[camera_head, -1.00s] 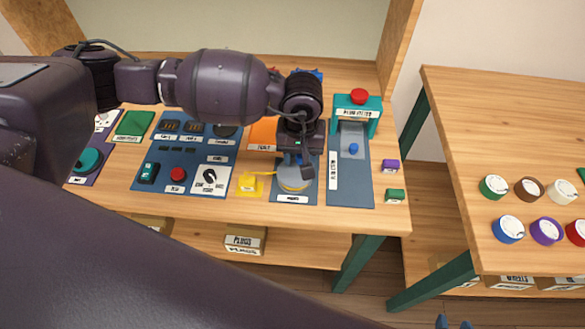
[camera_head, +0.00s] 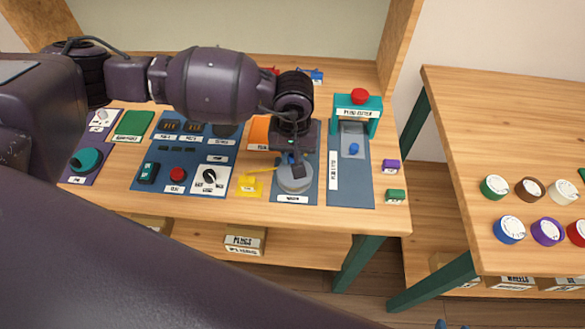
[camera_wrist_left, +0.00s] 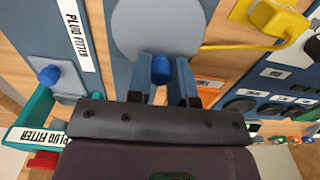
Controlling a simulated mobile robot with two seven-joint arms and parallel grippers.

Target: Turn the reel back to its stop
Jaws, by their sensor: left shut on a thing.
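The reel is a round grey disc (camera_head: 294,180) on a blue-grey board on the workbench. In the left wrist view the grey disc (camera_wrist_left: 158,25) fills the upper middle, with a blue knob (camera_wrist_left: 161,69) near its edge. My left gripper (camera_head: 296,163) is over the far side of the disc. In the left wrist view the fingers of my left gripper (camera_wrist_left: 162,80) stand on either side of the blue knob and are shut on it. A yellow cord (camera_wrist_left: 245,47) runs from the disc to a yellow block (camera_head: 249,181). The right gripper is not clearly seen.
A teal plug fitter (camera_head: 358,112) with a red button stands to the right. Purple (camera_head: 390,166) and green (camera_head: 396,196) blocks lie near the bench's right edge. A blue panel with a red button (camera_head: 177,174) and dial lies left. A second table (camera_head: 480,130) holds several coloured dials.

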